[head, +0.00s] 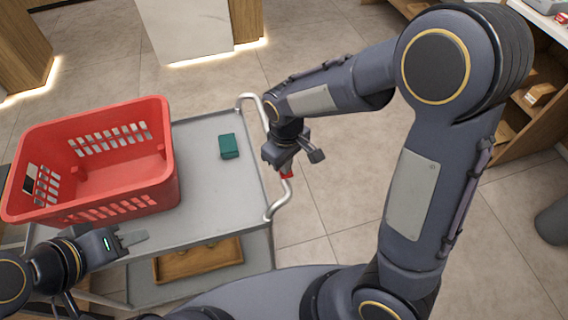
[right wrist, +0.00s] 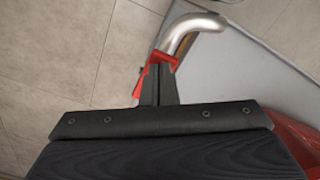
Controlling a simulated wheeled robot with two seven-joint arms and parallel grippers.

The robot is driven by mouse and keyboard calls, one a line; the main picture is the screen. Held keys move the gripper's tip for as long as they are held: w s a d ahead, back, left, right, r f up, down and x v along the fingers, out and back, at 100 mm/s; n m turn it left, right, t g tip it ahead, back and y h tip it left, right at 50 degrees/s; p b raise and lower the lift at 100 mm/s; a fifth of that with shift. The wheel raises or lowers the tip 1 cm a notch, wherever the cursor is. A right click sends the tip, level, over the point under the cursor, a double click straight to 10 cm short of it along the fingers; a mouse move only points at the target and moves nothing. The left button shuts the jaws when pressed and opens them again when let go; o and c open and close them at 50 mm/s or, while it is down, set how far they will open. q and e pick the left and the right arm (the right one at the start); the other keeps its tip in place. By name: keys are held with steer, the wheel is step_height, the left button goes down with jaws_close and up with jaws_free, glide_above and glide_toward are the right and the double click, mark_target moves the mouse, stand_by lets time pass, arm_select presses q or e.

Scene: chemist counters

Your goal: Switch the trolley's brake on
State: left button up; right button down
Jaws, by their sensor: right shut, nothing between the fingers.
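The trolley (head: 205,140) has a grey top and a bent metal push handle (head: 274,208) on its right side. The red brake lever (head: 287,176) sits on that handle. In the right wrist view, the red lever (right wrist: 163,60) lies right at my right fingertips, beside the metal tube (right wrist: 190,30). My right gripper (head: 284,168) is shut with nothing between its fingers, and its fingertips (right wrist: 158,72) hide part of the lever. I cannot tell whether they touch it. My left gripper (head: 130,238) is at the trolley's near left, below the basket; its jaw opening is unclear.
A red basket (head: 165,170) stands on the left of the trolley top, with a small green box (head: 229,146) to its right. A wooden tray (head: 198,262) lies on the lower shelf. Shelving (head: 525,120) stands at the right. Tiled floor (head: 340,190) is open right of the handle.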

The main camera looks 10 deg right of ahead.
steer(key=shift+f, duration=0.35)
steer(key=shift+r, duration=0.1)
step_height(320, 180, up, 7)
steer(key=p, duration=0.5)
stand_by(0.3)
stand_by(0.4)
steer(key=s+d+r+m+t+y, duration=0.2)
steer(key=s+d+r+m, duration=0.2)
steer(key=s, duration=0.4)
steer(key=s+d+r+m+t+y, duration=0.1)
steer(key=s+d+r+m+t, duration=0.2)
steer(key=s+r, duration=0.4)
steer(key=shift+s+d+m+t+y, duration=0.35)
steer(key=shift+s+d+m, duration=0.25)
steer(key=shift+d, duration=0.5)
